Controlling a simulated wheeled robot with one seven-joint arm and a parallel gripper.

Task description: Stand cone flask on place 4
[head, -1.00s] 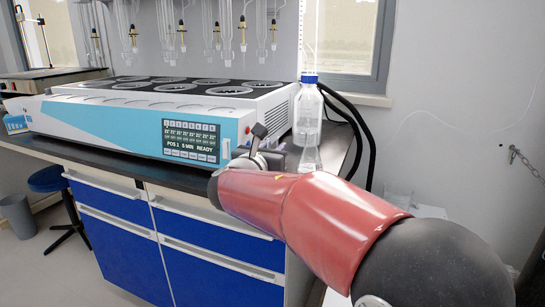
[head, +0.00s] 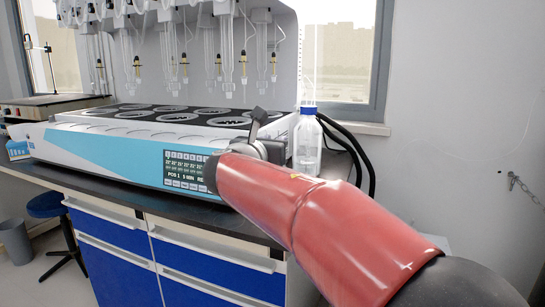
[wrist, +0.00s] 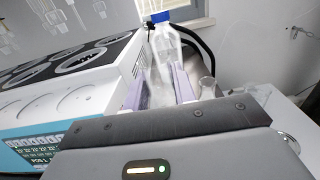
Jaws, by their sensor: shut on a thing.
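My gripper (wrist: 158,84) shows in the wrist view with its two pale purple fingers either side of clear glass. This glass is the cone flask (wrist: 159,92), held between the fingers; its outline is faint against the bottle behind. In the head view my red arm hides the fingers and the flask. The distiller (head: 110,150) stands on the bench to the left, with round places in two rows on its black top (head: 178,117). It also shows at the left of the wrist view (wrist: 75,100). No number for place 4 is readable on the top.
A clear bottle with a blue cap (head: 307,145) stands right of the distiller, near black hoses (head: 350,150). Glass tubes (head: 228,60) hang above the places.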

